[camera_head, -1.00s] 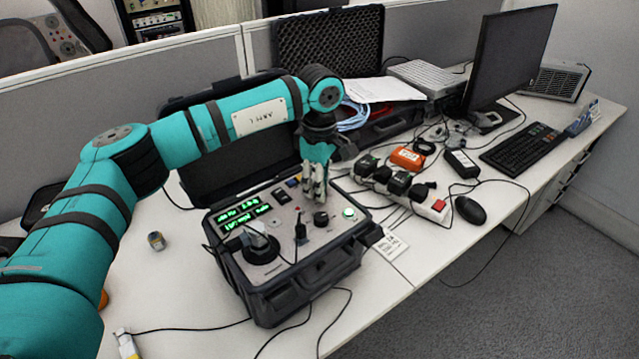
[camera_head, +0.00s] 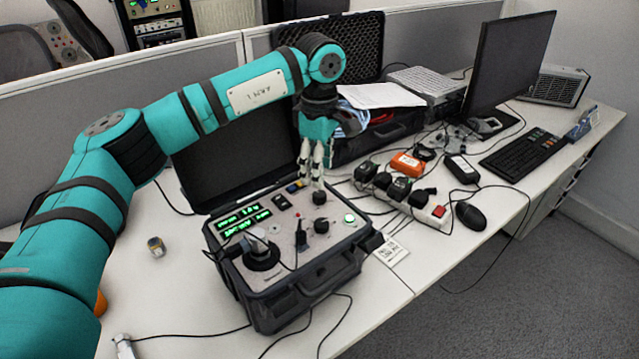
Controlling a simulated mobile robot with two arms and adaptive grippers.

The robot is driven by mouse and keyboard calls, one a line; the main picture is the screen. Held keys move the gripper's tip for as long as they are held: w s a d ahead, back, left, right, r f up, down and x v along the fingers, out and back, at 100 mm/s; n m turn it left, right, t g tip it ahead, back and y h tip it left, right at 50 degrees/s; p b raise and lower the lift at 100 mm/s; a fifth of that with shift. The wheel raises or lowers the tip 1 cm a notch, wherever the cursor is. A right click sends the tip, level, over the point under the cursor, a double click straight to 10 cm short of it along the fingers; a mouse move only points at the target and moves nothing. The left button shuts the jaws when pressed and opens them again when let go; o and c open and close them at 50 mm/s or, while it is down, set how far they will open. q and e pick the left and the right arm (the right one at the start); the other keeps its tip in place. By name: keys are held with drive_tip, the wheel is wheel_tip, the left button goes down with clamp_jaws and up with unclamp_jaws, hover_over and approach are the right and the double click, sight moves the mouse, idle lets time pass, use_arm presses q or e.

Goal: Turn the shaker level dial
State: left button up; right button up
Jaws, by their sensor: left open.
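The open black calibrator case (camera_head: 350,262) stands on the desk with a grey control panel (camera_head: 285,212). On the panel are two black knobs, an upper one (camera_head: 319,197) and a lower one (camera_head: 322,226); their labels are too small to read, so I cannot tell which is the shaker level dial. A green display (camera_head: 244,220) is lit at the panel's left. My left gripper (camera_head: 312,184) is open, pointing down, with its fingertips just above or at the upper knob; contact cannot be told. My right gripper is not in view.
A power strip (camera_head: 425,210) with black plugs, an orange box (camera_head: 407,163) and a mouse (camera_head: 470,215) lie to the right. Cables cross the desk.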

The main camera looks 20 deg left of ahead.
sight(320, 194)
use_arm(q)
wheel_tip(320, 194, up, 6)
drive_tip(key=shift+f, duration=0.1)
idle(0.4)
